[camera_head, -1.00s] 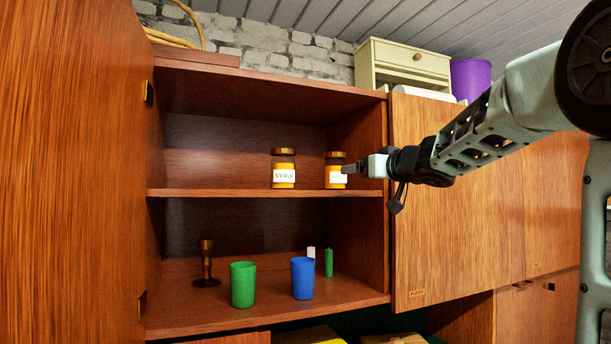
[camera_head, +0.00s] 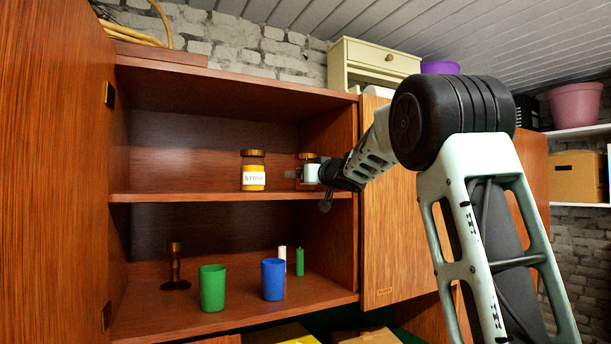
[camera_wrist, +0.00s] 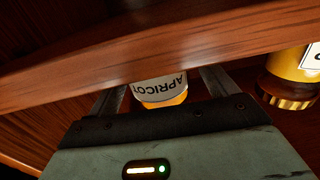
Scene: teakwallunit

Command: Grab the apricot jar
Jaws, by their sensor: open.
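The apricot jar (camera_wrist: 160,90) has orange contents and a white label reading APRICOT, upside down in the wrist view. It stands at the right end of the upper shelf, where the head view shows its dark gold lid (camera_head: 308,156) above my gripper (camera_head: 306,176). In the wrist view my gripper (camera_wrist: 163,98) is open, with one finger on each side of the jar. I cannot tell whether either finger touches it. The shelf edge hides part of the jar and the fingertips in the wrist view.
The syrup jar (camera_head: 253,172) stands left of the apricot jar. The shelf board (camera_head: 200,196) runs close by my gripper. A green cup (camera_head: 212,288), a blue cup (camera_head: 273,280) and a candlestick (camera_head: 175,268) stand below. The cabinet's side wall (camera_head: 333,145) is close on the right.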

